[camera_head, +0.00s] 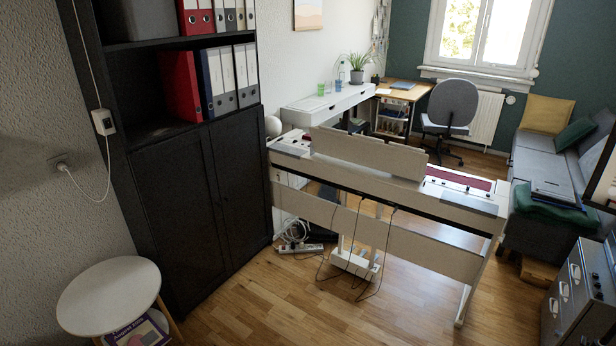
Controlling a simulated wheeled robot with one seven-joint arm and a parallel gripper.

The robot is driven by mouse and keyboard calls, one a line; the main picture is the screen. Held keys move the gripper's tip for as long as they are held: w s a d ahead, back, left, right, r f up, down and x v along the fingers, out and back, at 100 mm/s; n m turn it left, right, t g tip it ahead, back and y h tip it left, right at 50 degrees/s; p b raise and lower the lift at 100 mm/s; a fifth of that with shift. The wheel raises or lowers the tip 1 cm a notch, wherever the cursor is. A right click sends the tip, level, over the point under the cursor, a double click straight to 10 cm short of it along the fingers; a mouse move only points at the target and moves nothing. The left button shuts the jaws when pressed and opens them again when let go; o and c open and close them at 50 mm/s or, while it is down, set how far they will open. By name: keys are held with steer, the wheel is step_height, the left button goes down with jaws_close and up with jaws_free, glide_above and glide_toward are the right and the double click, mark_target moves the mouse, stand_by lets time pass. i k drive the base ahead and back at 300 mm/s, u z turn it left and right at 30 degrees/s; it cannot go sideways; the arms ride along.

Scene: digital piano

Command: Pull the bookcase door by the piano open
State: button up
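A tall black bookcase (121,136) stands at the left against the wall. Its lower half has two black doors, a left door (178,215) and a right door (239,180), and both look shut. Small knobs are hard to make out near the seam between the doors. The white digital piano (400,190) stands just right of the bookcase, with its back toward me. The right door is the one beside the piano. My gripper is not in view.
A round white side table (108,296) stands in front of the bookcase at left. Cables and a power strip (300,247) lie on the floor by the piano. Wooden floor (265,310) before the doors is clear. A grey metal cabinet (578,292) stands at lower right.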

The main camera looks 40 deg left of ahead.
mark_target(237, 141)
steer(key=u, duration=1.65)
steer(key=i, duration=3.1)
steer(key=u, duration=2.65)
